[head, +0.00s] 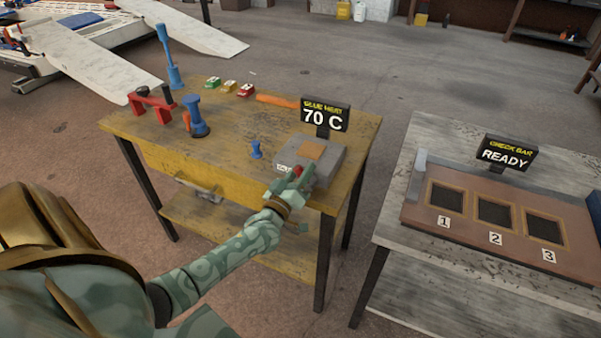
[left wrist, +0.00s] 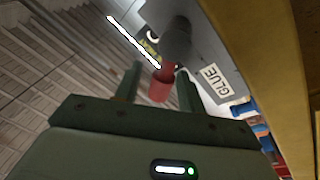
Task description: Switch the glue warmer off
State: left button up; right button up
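The glue warmer (head: 325,165) is a grey box with a tan pad on top, at the front right corner of the yellow workbench. Its display (head: 325,115) reads "GLUE HEAT 70 C". A red-tipped lever (left wrist: 161,84) sticks out of a grey mount on the warmer's side, beside the GLUE label (left wrist: 215,82); its red part also shows in the head view. My left gripper (left wrist: 158,88) is open, with one finger on either side of the red tip and gaps visible. In the head view the left gripper (head: 287,184) is at the warmer's front. My right gripper is out of view.
A small blue peg (head: 256,149) stands left of the warmer. A grey table (head: 385,215) with a numbered check bar stands to the right, across a gap.

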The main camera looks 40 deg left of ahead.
pick_arm(q)
jog(key=shift+f, duration=0.1)
